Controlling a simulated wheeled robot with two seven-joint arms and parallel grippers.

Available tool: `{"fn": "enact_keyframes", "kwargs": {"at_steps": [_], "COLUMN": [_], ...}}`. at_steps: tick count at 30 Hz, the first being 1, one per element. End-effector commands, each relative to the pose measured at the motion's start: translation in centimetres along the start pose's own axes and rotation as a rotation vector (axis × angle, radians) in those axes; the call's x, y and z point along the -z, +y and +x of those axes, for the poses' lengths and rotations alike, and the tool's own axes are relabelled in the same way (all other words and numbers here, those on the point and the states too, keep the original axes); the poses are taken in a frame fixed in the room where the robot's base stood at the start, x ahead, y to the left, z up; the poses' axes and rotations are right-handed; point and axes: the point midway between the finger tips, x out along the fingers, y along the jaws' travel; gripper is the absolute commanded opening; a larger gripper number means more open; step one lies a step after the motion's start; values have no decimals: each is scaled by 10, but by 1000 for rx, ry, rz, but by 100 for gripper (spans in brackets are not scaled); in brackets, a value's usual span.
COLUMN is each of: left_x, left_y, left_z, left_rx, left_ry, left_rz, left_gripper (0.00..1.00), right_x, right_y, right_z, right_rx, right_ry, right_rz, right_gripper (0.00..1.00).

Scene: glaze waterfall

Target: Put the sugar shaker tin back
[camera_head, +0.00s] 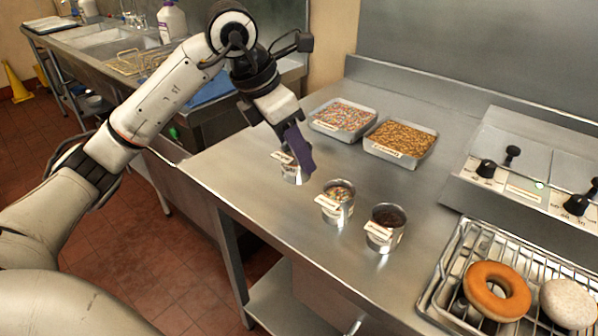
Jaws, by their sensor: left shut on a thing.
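The sugar shaker tin (290,174) is a small metal tin with a pale label, at the left end of a loose row of tins on the steel counter. My left gripper (297,158) comes down on it from above and is shut on it. The dark purple finger hides the tin's top and right side. The tin looks upright, at or close to the counter surface; I cannot tell whether it touches. My right gripper is not in view.
A tin of colourful sprinkles (336,211) and a tin with dark contents (384,238) stand to the right. Behind are a sprinkle tray (318,127) and a brown-topping tray (371,150). A wire rack (438,287) holds doughnuts at the front right. The counter's left front is clear.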

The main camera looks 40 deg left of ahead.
Motion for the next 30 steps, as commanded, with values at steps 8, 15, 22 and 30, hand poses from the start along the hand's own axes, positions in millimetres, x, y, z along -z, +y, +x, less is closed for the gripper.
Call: {"fn": "enact_keyframes", "kwargs": {"at_steps": [8,15,22,30], "left_x": [14,18,19,19], "left_y": [0,0,0,0], "left_z": [33,43,46,45], "left_rx": [2,0,0,0], "left_ry": [2,-3,-3,-1], "left_rz": [-1,1,0,0], "left_gripper": [16,16,16,60], "right_x": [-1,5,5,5], "right_y": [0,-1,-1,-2], "right_z": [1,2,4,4], "right_rx": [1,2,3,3], "right_ry": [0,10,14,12], "right_rz": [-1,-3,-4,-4], "right_gripper": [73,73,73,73]}}
